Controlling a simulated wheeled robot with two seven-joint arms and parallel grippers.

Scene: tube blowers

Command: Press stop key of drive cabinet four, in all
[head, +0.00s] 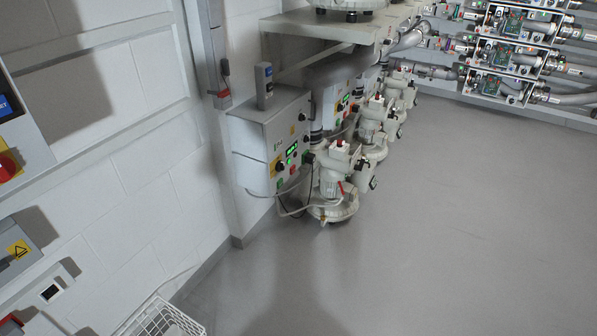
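A grey wall cabinet (265,135) hangs left of centre, above the floor. Its front, turned to the right, has a small green-lit display (292,149), green and red keys and a yellow label; the key markings are too small to read. A second cabinet (330,100) with a similar lit display stands behind it, partly hidden by pipes, and more lie farther back. I cannot tell which cabinet is number four. Neither of my grippers is in view.
Blowers with motors (333,185) stand on the floor beside the cabinets, with loose cables. A shelf (330,27) juts out above. Pipe racks (510,55) line the far wall. A wire basket (160,320) is at lower left. The grey floor (460,230) is clear on the right.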

